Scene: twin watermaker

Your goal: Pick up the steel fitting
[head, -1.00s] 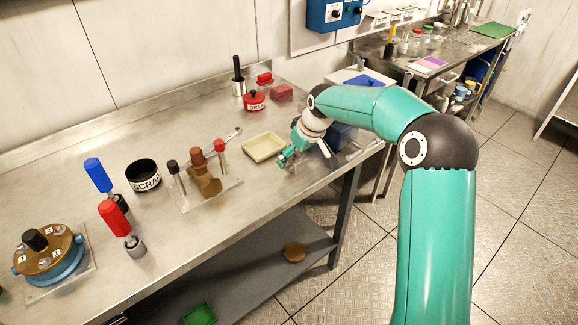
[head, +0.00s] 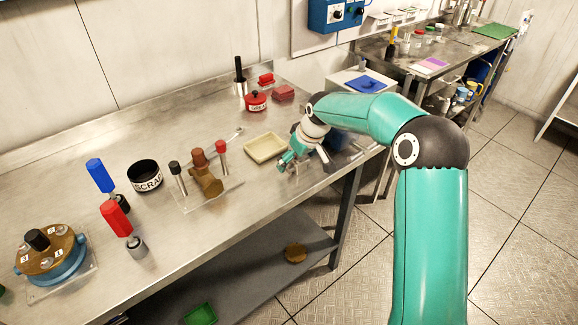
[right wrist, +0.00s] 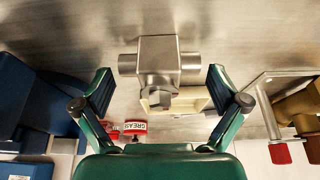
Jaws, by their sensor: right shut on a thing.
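The steel fitting (right wrist: 160,62) is a grey metal block with round stubs at its sides and a nut-like end toward the camera. In the head view my right gripper (head: 286,161) is low over the right end of the steel bench, and the gripper and arm mostly hide the fitting there. My left gripper is not in view.
A cream tray (head: 265,147) lies just left of the gripper. A brass valve on a clear plate (head: 208,182) stands farther left. A red grease pot (head: 255,101) and red blocks (head: 284,92) are behind. A blue block (right wrist: 40,105) is close beside the gripper.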

